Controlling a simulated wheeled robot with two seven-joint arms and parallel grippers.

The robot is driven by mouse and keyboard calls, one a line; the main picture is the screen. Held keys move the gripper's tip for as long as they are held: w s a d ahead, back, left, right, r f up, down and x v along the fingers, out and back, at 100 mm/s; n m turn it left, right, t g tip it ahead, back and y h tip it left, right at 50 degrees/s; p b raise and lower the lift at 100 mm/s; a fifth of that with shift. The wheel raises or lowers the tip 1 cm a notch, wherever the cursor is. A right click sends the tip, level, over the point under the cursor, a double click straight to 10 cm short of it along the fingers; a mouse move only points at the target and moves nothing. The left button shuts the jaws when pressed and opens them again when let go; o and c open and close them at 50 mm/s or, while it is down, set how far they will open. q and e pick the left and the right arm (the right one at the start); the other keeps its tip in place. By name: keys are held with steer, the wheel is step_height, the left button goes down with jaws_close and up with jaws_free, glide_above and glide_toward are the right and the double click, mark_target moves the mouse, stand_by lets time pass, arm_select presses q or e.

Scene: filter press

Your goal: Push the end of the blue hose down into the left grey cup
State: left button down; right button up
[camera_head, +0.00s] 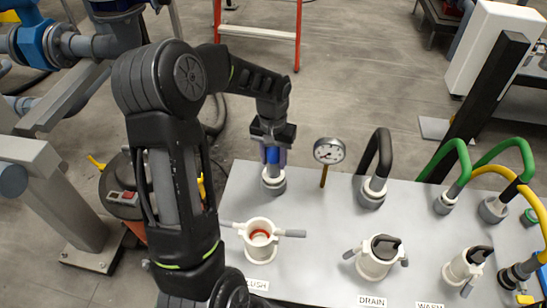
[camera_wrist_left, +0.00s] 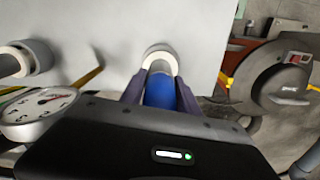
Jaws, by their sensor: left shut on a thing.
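My left gripper (camera_head: 272,146) is shut on the blue hose (camera_head: 271,156), of which only a short blue stretch shows below the jaws. The hose also shows between the fingers in the left wrist view (camera_wrist_left: 160,92). Its lower end is at the back-left grey cup (camera_head: 273,184), upright over or in its mouth; I cannot tell how deep it sits. The cup's pale rim (camera_wrist_left: 160,56) shows just beyond the fingertips in the left wrist view. My right gripper is not in view.
A pressure gauge (camera_head: 329,151) stands close right of my left gripper. An open white fitting (camera_head: 258,246) with side levers is in front. A black hose (camera_head: 378,152), green hoses (camera_head: 447,160) and the DRAIN fitting (camera_head: 377,262) stand further right on the grey panel (camera_head: 318,222).

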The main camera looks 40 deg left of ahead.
arm_select(q)
steer(key=c, duration=0.8)
jaws_free()
step_height(320, 180, up, 8)
steer(key=shift+f+b, duration=0.1)
steer(key=shift+b, duration=0.3)
